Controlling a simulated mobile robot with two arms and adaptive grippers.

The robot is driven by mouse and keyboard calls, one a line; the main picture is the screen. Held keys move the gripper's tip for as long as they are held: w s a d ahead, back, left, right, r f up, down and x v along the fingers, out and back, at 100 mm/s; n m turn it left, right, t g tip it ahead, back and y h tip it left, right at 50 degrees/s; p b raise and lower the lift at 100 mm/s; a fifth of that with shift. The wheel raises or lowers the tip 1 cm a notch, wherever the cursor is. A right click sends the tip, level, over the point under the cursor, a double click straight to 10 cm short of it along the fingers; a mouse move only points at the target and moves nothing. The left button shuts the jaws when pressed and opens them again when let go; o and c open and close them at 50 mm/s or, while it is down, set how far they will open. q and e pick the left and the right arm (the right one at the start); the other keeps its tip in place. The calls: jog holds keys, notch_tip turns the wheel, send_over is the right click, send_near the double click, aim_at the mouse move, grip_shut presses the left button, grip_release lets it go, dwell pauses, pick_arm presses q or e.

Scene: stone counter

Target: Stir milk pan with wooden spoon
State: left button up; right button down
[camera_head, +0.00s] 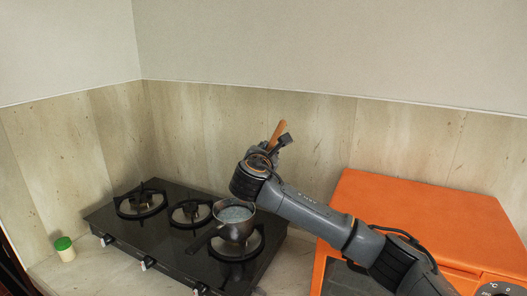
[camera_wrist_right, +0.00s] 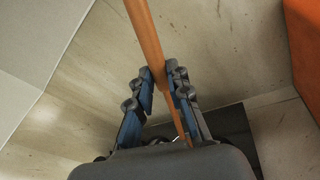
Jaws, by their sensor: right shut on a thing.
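The milk pan (camera_head: 235,231) is a dark pan with a handle pointing toward the lower left. It stands on the right burner of the stove and holds a pale liquid (camera_head: 234,214). My right gripper (camera_head: 278,146) is above and behind the pan, to its right. It is shut on the wooden spoon (camera_head: 278,132), whose orange-brown handle sticks up at a tilt. In the right wrist view the spoon (camera_wrist_right: 148,35) runs down between the fingers (camera_wrist_right: 164,88). In the head view my arm hides its lower end. My left gripper is not in view.
The black stove (camera_head: 163,238) has further empty burners to the left. A green-lidded small jar (camera_head: 65,250) stands at the far left. A large orange oven (camera_head: 420,205) stands at the right, under my right arm. The wall (camera_head: 330,125) closes off the back.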

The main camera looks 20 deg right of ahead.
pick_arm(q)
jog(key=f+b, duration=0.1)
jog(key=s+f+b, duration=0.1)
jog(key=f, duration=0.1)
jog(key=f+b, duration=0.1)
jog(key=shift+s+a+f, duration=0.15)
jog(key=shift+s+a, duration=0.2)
pick_arm(e)
jog(key=a+f, duration=0.3)
jog(key=f, duration=0.6)
jog(key=shift+w, duration=0.45)
